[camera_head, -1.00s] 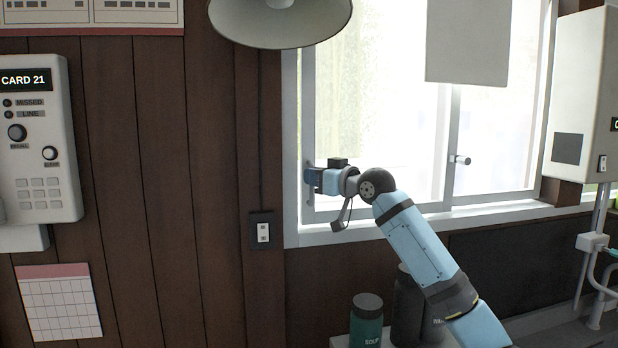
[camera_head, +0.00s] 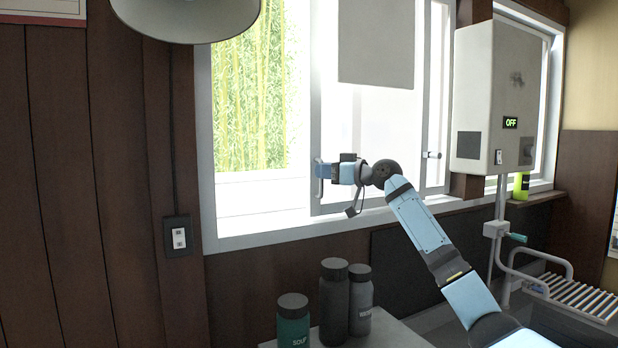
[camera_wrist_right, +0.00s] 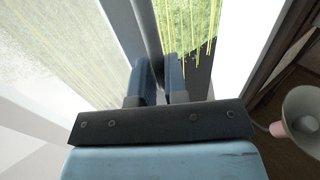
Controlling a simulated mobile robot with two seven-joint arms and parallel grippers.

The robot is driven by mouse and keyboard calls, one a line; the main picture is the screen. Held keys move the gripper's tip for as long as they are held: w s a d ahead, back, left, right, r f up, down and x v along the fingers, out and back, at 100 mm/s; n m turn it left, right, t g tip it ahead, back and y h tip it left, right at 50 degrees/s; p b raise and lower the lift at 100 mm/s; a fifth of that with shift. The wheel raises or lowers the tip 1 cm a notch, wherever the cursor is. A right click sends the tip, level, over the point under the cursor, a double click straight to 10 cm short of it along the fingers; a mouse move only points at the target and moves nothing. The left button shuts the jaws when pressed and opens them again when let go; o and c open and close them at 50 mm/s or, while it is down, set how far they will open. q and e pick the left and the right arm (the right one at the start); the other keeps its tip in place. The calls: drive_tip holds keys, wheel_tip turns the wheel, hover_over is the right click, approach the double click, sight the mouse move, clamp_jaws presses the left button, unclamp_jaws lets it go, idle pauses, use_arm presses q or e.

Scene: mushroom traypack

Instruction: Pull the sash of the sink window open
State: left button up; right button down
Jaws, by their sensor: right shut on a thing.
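The sink window's sash (camera_head: 316,105) stands slid to the right, with a wide gap to the left jamb of the window frame (camera_head: 206,150). Green bamboo shows clearly through the gap. My right gripper (camera_head: 321,171) is at the sash's left edge, shut on the sash handle (camera_head: 319,192). In the right wrist view the two blue fingers (camera_wrist_right: 160,75) sit on either side of the handle bar (camera_wrist_right: 150,38). The fingers hide part of the handle. My left gripper is not in view.
A lamp shade (camera_head: 185,15) hangs at upper left. A grey panel (camera_head: 376,45) hangs before the glass. A second handle (camera_head: 432,154) is to the right. A white heater box (camera_head: 490,95) reads OFF. Several bottles, one a green SOUP jar (camera_head: 293,325), stand below the sill.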

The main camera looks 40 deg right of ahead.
drive_tip(key=shift+s+d, duration=0.1)
drive_tip(key=shift+d, duration=0.25)
drive_tip(key=c, duration=1.2)
unclamp_jaws()
drive_tip(key=shift+o, duration=0.2)
drive_tip(key=b+v, duration=0.5)
drive_tip(key=v, duration=0.8)
drive_tip(key=shift+s, duration=0.3)
drive_tip(key=shift+d, duration=0.1)
